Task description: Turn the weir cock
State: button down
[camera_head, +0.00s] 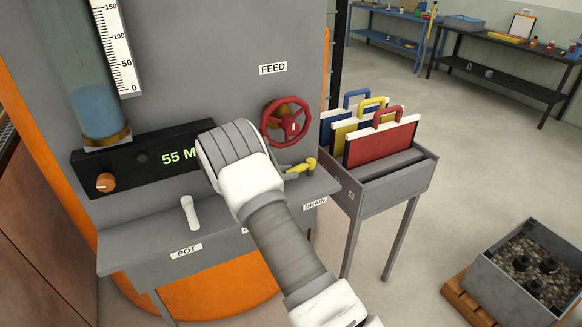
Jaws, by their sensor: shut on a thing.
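The weir cock is not visible; my arm covers the middle of the grey ledge (150,243), between the POT label (186,250) and the DRAIN label (314,203). A label there is mostly hidden too. My gripper (232,160) is at the front of the panel, over this middle place. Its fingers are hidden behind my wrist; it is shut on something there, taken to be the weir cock. A white cock handle (189,212) stands above the POT label. A yellow cock handle (301,167) lies above the DRAIN label, close to the right of my gripper.
A red handwheel (285,122) under the FEED label is just right of my gripper. A display (150,160) reads 55 with its end covered. A grey rack (390,180) with colored plates stands close on the right.

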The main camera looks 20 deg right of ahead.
jog(key=shift+w+a+r, duration=0.1)
jog(key=shift+w, duration=0.2)
jog(key=c, duration=0.6)
grip_release()
jog(key=shift+s, duration=0.1)
jog(key=v, duration=1.7)
jog(key=shift+a, duration=0.25)
jog(key=shift+c, duration=0.3)
